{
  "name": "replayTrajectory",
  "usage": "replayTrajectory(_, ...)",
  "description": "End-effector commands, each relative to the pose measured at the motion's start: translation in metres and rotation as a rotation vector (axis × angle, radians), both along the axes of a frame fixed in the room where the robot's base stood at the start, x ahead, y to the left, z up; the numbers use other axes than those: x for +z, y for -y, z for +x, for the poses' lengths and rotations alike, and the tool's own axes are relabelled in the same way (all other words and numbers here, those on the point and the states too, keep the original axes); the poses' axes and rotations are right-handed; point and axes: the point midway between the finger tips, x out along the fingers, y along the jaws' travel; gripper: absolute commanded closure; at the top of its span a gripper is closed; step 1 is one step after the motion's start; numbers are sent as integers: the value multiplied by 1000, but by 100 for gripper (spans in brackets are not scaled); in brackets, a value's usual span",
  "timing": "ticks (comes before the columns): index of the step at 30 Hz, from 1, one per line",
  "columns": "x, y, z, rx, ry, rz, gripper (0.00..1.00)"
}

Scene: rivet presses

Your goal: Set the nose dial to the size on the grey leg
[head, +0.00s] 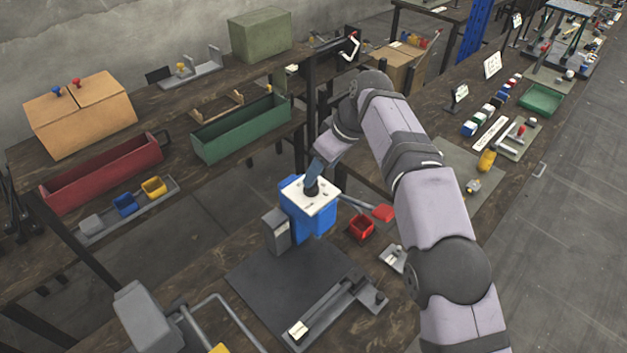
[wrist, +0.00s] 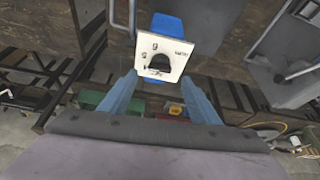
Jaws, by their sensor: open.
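A blue press (head: 312,222) stands on the bench, with a white dial plate (head: 323,197) on its top. My gripper (head: 314,178) is right over the plate, pointing down at it. In the wrist view the plate (wrist: 178,40) carries a dark, rounded dial (wrist: 160,63) with printed marks around it, too small to read surely. My open gripper fingers (wrist: 159,80) stand to either side of the dial's near side; contact with it cannot be told. A grey block (head: 277,231) is beside the press on the left; no readable size shows on it.
A dark mat (head: 262,284) lies in front of the press, with a grey lever fixture (head: 338,303) on it. A red-tipped handle (head: 383,213) and a red bin (head: 361,228) are close on the right. A green trough (head: 240,132) is behind left.

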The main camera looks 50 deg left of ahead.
Motion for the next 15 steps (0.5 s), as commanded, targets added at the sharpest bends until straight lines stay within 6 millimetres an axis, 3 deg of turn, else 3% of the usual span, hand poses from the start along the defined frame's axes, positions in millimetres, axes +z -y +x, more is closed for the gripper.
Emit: replayTrajectory(15,-52,-23,-3,1,-1,0,44)
